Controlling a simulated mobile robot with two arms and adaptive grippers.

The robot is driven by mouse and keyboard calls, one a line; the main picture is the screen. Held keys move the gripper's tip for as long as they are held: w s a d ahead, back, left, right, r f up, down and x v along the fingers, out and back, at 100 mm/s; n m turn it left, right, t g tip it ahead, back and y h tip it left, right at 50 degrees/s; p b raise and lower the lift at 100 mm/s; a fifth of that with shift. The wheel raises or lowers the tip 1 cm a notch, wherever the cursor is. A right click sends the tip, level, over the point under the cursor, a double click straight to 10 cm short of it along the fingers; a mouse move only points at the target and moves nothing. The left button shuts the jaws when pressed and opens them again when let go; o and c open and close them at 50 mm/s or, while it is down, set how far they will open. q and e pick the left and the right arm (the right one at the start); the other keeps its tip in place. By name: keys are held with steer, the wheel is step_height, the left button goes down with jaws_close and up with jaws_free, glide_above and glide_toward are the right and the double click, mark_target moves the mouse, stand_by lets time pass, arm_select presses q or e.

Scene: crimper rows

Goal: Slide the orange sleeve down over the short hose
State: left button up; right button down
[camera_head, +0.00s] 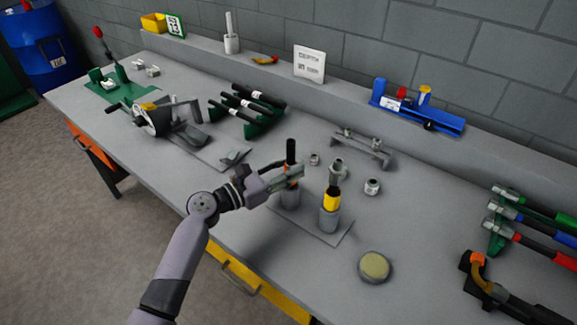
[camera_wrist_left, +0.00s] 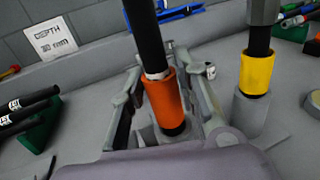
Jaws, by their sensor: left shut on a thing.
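The short black hose (camera_head: 291,150) stands upright in a grey holder (camera_head: 290,196) on a thin plate. The orange sleeve (camera_wrist_left: 163,100) is around the hose; a white band on the hose (camera_wrist_left: 146,30) shows just above its rim, and a little black shows below it. My left gripper (camera_head: 291,175) reaches in from the left and is shut on the orange sleeve, with a finger on each side in the left wrist view. In the head view the fingers hide most of the sleeve. My right gripper is not in view.
Just right stands a second hose with a yellow sleeve (camera_head: 331,200) and a grey fitting on top. Loose metal fittings (camera_head: 372,187) lie behind it. A round tan-topped disc (camera_head: 374,266) lies in front right. Black hoses rest on a green rack (camera_head: 255,130) behind left.

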arm_select(q)
steer(key=shift+f+b, duration=0.45)
steer(key=shift+f, duration=0.25)
steer(key=o, duration=1)
steer(key=v, duration=1.2)
